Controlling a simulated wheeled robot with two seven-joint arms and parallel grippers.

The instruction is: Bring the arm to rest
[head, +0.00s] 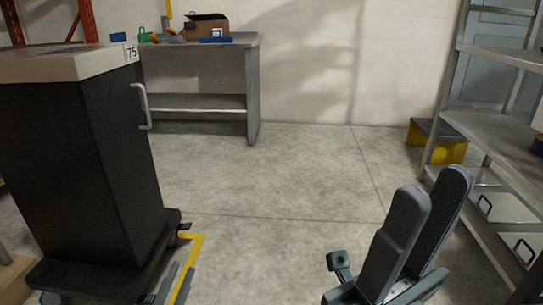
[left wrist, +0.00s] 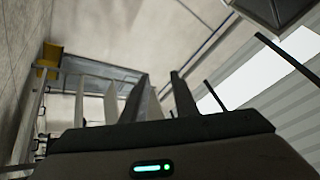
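My left gripper (head: 174,278) shows only as two thin grey fingertips at the bottom edge of the head view, right of the black cabinet's base. In the left wrist view, its two dark fingers (left wrist: 157,92) stand apart with nothing between them. My right gripper (head: 434,195) is large and close at the lower right of the head view. Its two long grey padded fingers point up, apart at the tips, with nothing seen between them. The task names no other object.
A black cabinet (head: 115,150) marked 75 stands close at the left. A metal shelf (head: 490,135) stands at the right, with a yellow step stool (head: 450,150) behind it. A workbench (head: 195,103) bearing boxes is at the back wall. The middle floor (head: 270,190) is clear.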

